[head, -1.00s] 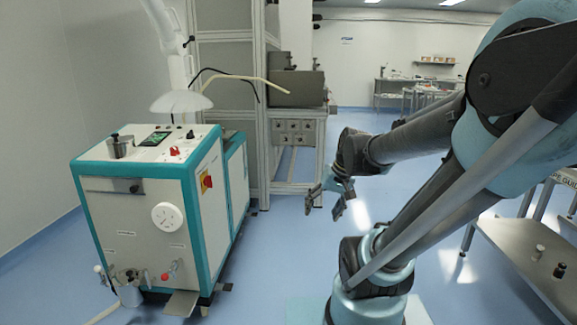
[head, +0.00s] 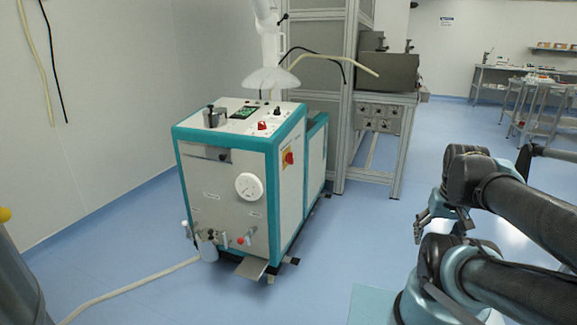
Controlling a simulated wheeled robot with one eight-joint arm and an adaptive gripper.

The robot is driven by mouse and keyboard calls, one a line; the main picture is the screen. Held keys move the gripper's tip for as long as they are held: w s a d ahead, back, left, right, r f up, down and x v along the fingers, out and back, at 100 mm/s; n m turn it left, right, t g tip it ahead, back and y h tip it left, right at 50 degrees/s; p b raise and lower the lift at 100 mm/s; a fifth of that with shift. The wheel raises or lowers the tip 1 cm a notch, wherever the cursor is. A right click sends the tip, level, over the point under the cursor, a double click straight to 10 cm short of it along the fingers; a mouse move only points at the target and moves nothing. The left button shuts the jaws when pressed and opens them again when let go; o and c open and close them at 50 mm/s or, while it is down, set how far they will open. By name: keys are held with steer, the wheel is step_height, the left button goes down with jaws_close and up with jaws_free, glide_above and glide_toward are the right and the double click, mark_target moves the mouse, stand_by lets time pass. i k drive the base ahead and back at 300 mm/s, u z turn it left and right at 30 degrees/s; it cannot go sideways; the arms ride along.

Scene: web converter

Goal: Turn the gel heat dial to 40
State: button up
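A white and teal machine (head: 215,181) stands on the floor left of centre. A large white round dial (head: 249,186) with marks on its rim is on its front face. Small knobs, one red (head: 262,126) and one black (head: 277,112), are on its top panel. Labels are too small to read, so I cannot tell which is the gel heat dial or its setting. My gripper (head: 443,222) hangs in the air to the right of the machine, well apart from it. Its fingers look spread and empty.
A hose (head: 130,290) runs over the floor at lower left. A small metal container (head: 208,247) and a pedal plate (head: 251,267) are low at the machine's front. A metal frame rack (head: 400,130) stands behind it. Blue floor between machine and arm is clear.

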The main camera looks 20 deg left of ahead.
mark_target(261, 124)
steer(key=u, duration=1.3)
steer(key=k, duration=1.15)
steer(key=u, duration=0.55)
steer(key=i, duration=1.2)
steer(key=z, duration=0.4)
steer(key=i, duration=0.6)
steer(key=z, duration=0.4)
